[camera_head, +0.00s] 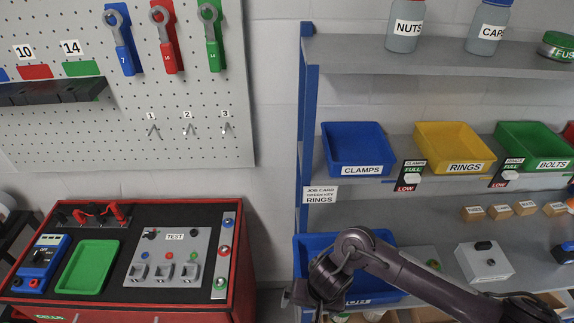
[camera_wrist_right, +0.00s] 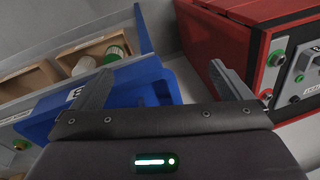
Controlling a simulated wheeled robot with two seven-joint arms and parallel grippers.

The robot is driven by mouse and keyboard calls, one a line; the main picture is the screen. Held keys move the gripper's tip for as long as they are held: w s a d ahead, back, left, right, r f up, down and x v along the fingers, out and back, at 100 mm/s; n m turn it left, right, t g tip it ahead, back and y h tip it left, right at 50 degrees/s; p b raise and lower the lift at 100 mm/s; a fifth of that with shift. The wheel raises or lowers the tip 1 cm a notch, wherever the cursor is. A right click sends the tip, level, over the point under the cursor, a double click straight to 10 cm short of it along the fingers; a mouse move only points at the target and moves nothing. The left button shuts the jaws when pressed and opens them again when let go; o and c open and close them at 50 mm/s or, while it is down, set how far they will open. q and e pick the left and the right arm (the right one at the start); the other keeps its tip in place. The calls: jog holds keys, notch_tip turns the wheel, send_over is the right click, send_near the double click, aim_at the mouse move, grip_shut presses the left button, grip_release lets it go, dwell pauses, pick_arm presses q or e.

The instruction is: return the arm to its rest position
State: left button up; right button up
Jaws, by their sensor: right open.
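My right arm (camera_head: 430,278) comes in from the lower right and bends at an elbow in front of the shelf's lower blue bin (camera_head: 315,245). My right gripper (camera_head: 298,292) is at the left end of this arm, in the gap between the red cabinet and the shelf. In the right wrist view my right gripper (camera_wrist_right: 163,78) has its two fingers spread wide apart with nothing between them. A blue bin (camera_wrist_right: 150,88) shows behind the left finger, and the red cabinet (camera_wrist_right: 235,45) is behind the right finger. My left gripper is not in view.
The red cabinet (camera_head: 245,275) with a green tray (camera_head: 88,265) and test panel (camera_head: 172,258) stands at left. The blue-post shelf (camera_head: 308,110) at right holds a CLAMPS bin (camera_head: 357,145), RINGS bin (camera_head: 453,145) and BOLTS bin (camera_head: 537,143). The wall between them is clear.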

jog(key=a+r+n+t+y, duration=0.3)
jog(key=a+r+t, duration=0.1)
jog(key=a+r, duration=0.5)
jog(key=s+d+r+g+h, duration=0.15)
jog(key=s+d, duration=0.25)
jog(key=d, duration=0.8)
jog(key=s+d+h, duration=0.3)
jog(key=s+d, duration=0.1)
jog(key=d, duration=0.7)
notch_tip(320, 180, down, 36)
jog(key=s+n+g+b, duration=0.1)
jog(key=s+b, duration=0.1)
jog(key=b, duration=0.6)
pick_arm(q)
notch_tip(320, 180, down, 14)
jog(key=b, duration=0.5)
jog(key=shift+s+r, duration=0.25)
jog(key=shift+s, duration=0.1)
pick_arm(e)
jog(key=s+d+f, duration=0.1)
jog(key=s+f, duration=0.8)
jog(key=f, duration=0.3)
jog(key=s+d+f+g, duration=0.1)
jog(key=s+d+f, duration=0.1)
jog(key=s+f, duration=0.8)
notch_tip(320, 180, down, 2)
jog(key=shift+s+d+f, duration=0.1)
jog(key=shift+s+d, duration=0.2)
